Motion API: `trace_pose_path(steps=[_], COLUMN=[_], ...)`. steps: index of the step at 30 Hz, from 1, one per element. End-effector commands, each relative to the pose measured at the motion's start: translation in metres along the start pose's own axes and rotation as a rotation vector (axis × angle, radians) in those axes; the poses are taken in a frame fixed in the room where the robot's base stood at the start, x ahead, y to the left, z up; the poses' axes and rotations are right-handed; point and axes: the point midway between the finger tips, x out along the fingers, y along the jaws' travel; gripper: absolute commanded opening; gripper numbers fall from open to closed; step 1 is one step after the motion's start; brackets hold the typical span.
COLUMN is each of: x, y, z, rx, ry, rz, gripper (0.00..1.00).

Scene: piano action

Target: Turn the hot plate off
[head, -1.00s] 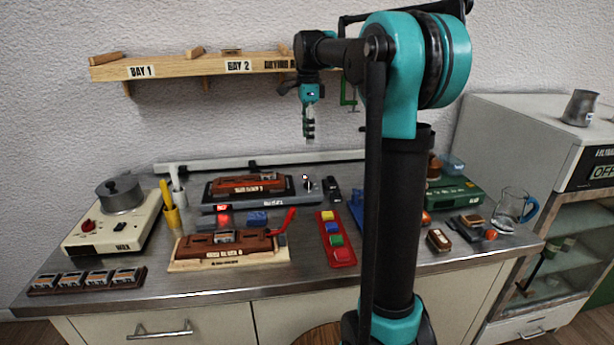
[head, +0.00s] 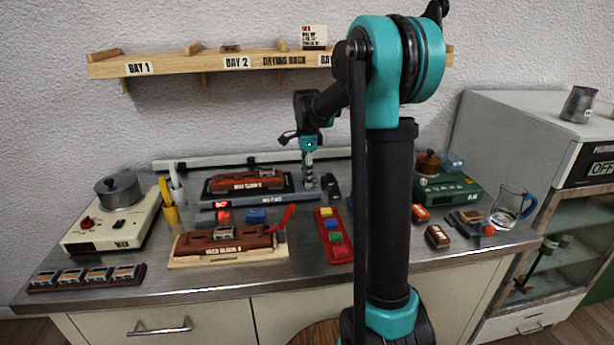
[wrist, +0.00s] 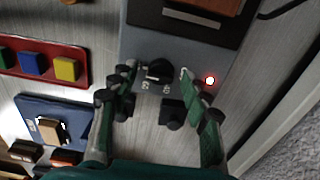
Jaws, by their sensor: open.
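The hot plate (head: 285,199) is a low grey unit at the back of the bench with a brown block (head: 248,180) on it. In the wrist view its grey body (wrist: 185,50) carries a black knob (wrist: 158,72) with small white marks, and a red lamp (wrist: 210,80) that is lit. My gripper (wrist: 156,78) is open, its fingers apart on either side of the knob; I cannot tell whether they touch it. In the head view my gripper (head: 308,178) is down at the hot plate's right end, hiding the knob.
A black object (wrist: 172,112) stands close to the knob, between my fingers' lower parts. A red tray (head: 340,251) of coloured blocks lies in front. A cream heater (head: 84,240) with a pot stands left. A green box (head: 455,192) is right. The wall shelf (head: 190,66) is above.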

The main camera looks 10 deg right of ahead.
Motion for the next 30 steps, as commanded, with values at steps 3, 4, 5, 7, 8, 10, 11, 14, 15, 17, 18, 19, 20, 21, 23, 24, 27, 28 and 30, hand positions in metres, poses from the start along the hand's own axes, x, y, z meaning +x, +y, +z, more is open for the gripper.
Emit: trace_pose_path(steps=[3,4,5,7,8,10,11,14,15,17,18,19,20,21,23,24,27,28,30], x=[0.0031,0.0032,0.0033,0.0032,0.0031,0.003,0.003,0.0029,0.0029,0.0029,0.0028,0.0028,0.0028,0.0028,0.0028,0.0028,0.0027,0.0027,0.0027], y=[0.0001,0.0001,0.0001,0.0,0.0,0.0,0.0,0.0,0.0,0.0,0.0,0.0,0.0,0.0,0.0,0.0,0.0,0.0,-0.0001], z=[0.0,0.0,0.0,0.0,0.0,0.0,0.0,0.0,0.0,0.0,0.0,0.0,0.0,0.0,0.0,0.0,0.0,0.0,0.0], rx=[0.0,0.0,0.0,0.0,0.0,0.0,0.0,0.0,0.0,0.0,0.0,0.0,0.0,0.0,0.0,-0.001,-0.01,-0.015,-0.033], ry=[0.0,0.0,0.0,0.0,0.0,0.0,0.0,0.0,0.0,0.0,0.0,0.0,0.0,0.0,0.0,0.0,0.0,0.0,0.0], rz=[0.0,0.0,0.0,0.0,0.0,0.0,0.0,0.0,0.0,0.0,0.0,0.0,0.0,0.0,0.0,0.0,0.0,0.0,0.0], gripper=[0.47,0.47,0.47,0.47,0.47,0.45,0.41,0.29,0.24,0.16,0.11,0.08,0.04,0.0,0.0,0.0,0.0,0.0,0.0])
